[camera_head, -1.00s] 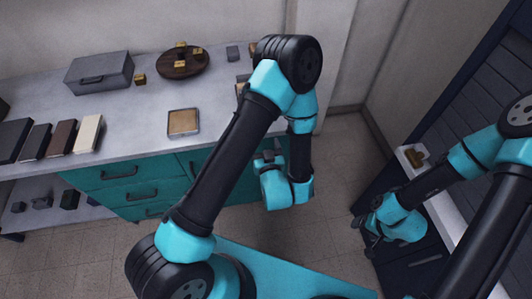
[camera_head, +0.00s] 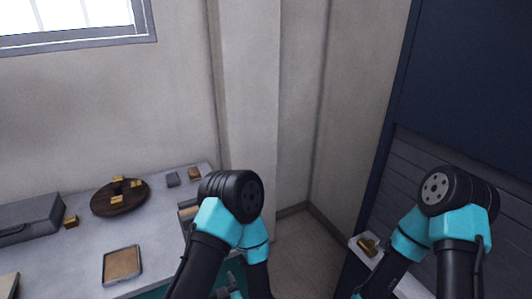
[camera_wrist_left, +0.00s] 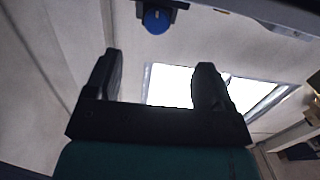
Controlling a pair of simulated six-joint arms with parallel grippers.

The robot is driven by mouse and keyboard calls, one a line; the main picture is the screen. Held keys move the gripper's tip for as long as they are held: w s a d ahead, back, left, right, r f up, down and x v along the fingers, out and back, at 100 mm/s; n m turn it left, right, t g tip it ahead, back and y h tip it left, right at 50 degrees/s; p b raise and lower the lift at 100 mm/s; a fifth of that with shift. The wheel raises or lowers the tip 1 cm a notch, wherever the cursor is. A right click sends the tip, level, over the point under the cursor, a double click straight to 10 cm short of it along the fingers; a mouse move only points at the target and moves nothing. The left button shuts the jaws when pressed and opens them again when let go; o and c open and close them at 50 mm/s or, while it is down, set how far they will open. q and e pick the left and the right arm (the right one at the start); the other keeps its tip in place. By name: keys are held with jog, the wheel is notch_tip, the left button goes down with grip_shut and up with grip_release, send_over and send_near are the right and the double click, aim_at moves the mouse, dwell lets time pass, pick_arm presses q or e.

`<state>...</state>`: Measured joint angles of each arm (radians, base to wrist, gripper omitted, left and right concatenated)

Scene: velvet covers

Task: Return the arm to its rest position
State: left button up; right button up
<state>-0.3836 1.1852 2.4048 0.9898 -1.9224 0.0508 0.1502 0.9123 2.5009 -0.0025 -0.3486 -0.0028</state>
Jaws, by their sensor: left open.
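My left arm (camera_head: 205,250) is folded with its elbow raised in front of the counter's right end. In the left wrist view my left gripper (camera_wrist_left: 157,84) is open, with two dark fingers well apart and nothing between them. In the head view its hand is mostly cut off by the bottom edge. My right arm (camera_head: 460,225) is bent in front of the dark panelled unit, and its gripper lies below the picture.
The counter (camera_head: 70,250) at left holds a grey case (camera_head: 35,218), a round dark board (camera_head: 105,203) with several gold blocks, and a square tan tray (camera_head: 122,264). A brass item (camera_head: 367,247) rests on a pale ledge. A window (camera_head: 75,22) is upper left.

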pick_arm(q)
jog(key=a+f+g+h, duration=0.3)
jog(key=f+g+h, duration=0.35)
jog(key=f, duration=0.45)
jog(key=s+a+f+m+g+h, duration=0.2)
jog(key=s+f+m+g+h, duration=0.1)
jog(key=s+g+h, duration=0.3)
jog(key=shift+s+a+f+m+g, duration=0.2)
jog(key=shift+s+m+g, duration=0.45)
jog(key=shift+s, duration=0.6)
